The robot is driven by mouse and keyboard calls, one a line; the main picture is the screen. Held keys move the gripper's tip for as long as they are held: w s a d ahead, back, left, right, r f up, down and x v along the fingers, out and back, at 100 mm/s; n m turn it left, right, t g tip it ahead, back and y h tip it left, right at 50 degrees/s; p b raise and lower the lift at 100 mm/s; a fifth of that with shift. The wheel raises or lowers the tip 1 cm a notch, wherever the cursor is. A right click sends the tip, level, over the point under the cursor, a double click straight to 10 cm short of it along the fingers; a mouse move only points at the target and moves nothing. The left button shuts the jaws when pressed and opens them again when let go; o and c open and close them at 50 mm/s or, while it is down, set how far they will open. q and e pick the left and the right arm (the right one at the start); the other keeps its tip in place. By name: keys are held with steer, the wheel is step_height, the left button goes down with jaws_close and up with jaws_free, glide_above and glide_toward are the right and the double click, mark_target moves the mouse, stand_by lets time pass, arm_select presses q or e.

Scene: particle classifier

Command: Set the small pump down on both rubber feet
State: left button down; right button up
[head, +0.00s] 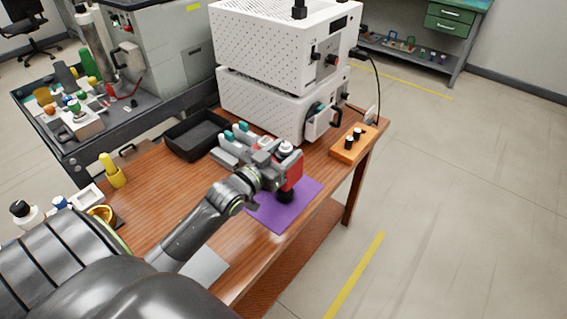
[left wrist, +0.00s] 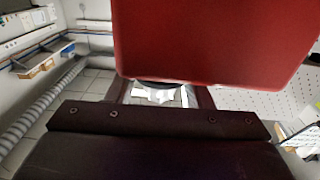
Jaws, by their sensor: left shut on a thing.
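My left gripper (head: 278,168) reaches across the table and is shut on a red block-shaped body, which I take to be the small pump (head: 293,172). A pale round cap shows at its top. The pump is over the purple mat (head: 268,217). A dark round part (head: 286,195) shows just below it; I cannot tell whether it touches the mat or is a rubber foot. In the left wrist view the pump's red face (left wrist: 215,40) fills the upper middle, above my dark gripper (left wrist: 160,120). My right gripper is not in view.
A white two-tier perforated instrument (head: 285,50) stands behind the mat. An orange block (head: 353,144) with two dark-topped pieces sits at the right table edge. A black tray (head: 195,135) and a yellow holder (head: 112,172) are left. The wooden table (head: 165,185) is clear between them.

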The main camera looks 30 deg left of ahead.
arm_select(q)
steer(key=shift+f+b, duration=0.5)
steer(key=shift+f, duration=0.9)
steer(key=shift+f, duration=0.1)
steer(key=c, duration=0.7)
jaws_free()
steer(key=shift+f, duration=0.1)
steer(key=shift+r, duration=0.2)
steer(key=s+a+p, duration=0.1)
steer(key=s+p, duration=0.1)
steer(key=s, duration=1)
steer(key=shift+a+p, duration=0.15)
steer(key=shift+p, duration=0.2)
